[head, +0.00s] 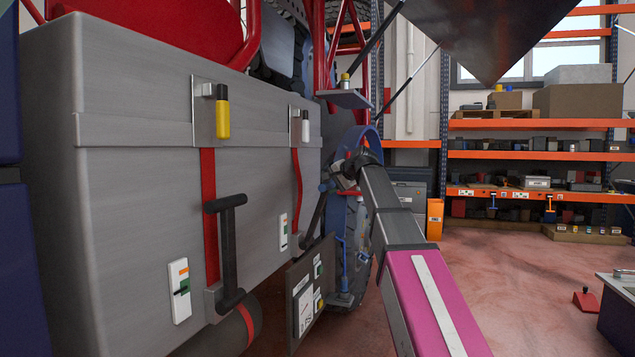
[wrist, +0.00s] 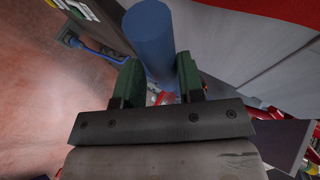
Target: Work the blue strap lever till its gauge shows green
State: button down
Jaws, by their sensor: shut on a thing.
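In the wrist view my gripper (wrist: 157,82) has its green fingers on either side of a thick blue cylinder (wrist: 150,38), the handle of the blue strap lever, and is shut on it. In the head view the lever's blue end (head: 326,187) shows beside my gripper (head: 343,181), on top of a dark, leaning lever arm at the far end of the grey box. My arm hides part of this area. A small white gauge (head: 283,232) with coloured marks is on the box left of that lever; its reading is too small to tell.
A nearer black lever (head: 226,250) on a red strap stands on the box front, with a larger gauge (head: 180,290) beside it. A dark panel (head: 308,292) hangs below my gripper, close to a wheel. Open floor (head: 500,270) lies to the right, before orange shelves (head: 535,125).

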jog(key=s+d+f+t+y, duration=0.1)
jog(key=s+d+f+y, duration=0.1)
jog(key=d+f, duration=0.6)
jog(key=shift+s+d+m, duration=0.4)
jog(key=shift+s+d, duration=0.25)
jog(key=shift+s, duration=0.15)
jog(key=c, duration=0.8)
grip_release()
jog(key=shift+w+a, duration=0.1)
jog(key=shift+a, duration=0.1)
jog(key=shift+c, duration=0.2)
jog(key=v, duration=1.1)
jog(key=shift+f, duration=0.2)
